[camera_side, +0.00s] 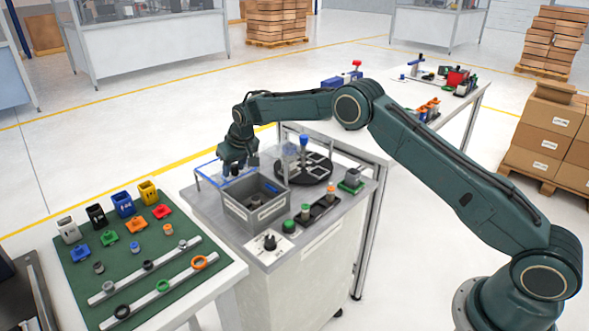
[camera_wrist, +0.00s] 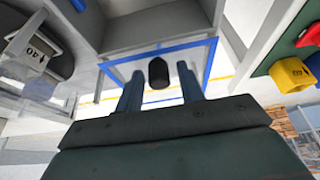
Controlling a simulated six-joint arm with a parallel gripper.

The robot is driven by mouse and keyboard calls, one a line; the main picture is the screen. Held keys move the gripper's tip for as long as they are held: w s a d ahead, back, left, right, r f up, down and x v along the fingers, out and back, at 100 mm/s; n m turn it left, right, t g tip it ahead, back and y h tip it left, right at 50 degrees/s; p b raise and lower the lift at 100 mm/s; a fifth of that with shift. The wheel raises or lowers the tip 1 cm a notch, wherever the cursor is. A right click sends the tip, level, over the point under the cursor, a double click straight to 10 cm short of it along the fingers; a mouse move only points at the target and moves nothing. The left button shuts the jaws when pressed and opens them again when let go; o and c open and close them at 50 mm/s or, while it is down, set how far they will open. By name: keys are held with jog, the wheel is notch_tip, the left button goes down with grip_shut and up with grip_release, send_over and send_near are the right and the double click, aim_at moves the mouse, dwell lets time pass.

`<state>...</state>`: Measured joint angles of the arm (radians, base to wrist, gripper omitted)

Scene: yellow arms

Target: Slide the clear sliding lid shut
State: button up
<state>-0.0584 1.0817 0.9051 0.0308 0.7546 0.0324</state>
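The clear sliding lid (camera_side: 207,171) has a blue edge and sits at the back of the grey box (camera_side: 240,213). The front of the box is open, and something blue lies inside. In the wrist view the lid's blue frame (camera_wrist: 212,62) crosses behind my fingers, with the grey box (camera_wrist: 150,22) above it. A black knob (camera_wrist: 158,73) shows between my fingertips, with a gap on each side. My gripper (camera_side: 235,169) is over the lid, pointing down; in the wrist view my gripper (camera_wrist: 160,88) is open. I cannot tell how low the fingers reach around the knob.
A black round turntable (camera_side: 305,170) with a clear guard stands right of the box. A panel with a black dial (camera_side: 269,242) and a green button (camera_side: 289,226) is in front. A green mat (camera_side: 130,255) with coloured parts lies on the left table.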

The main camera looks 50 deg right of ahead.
jog(key=c, duration=0.6)
jog(key=shift+o, duration=0.3)
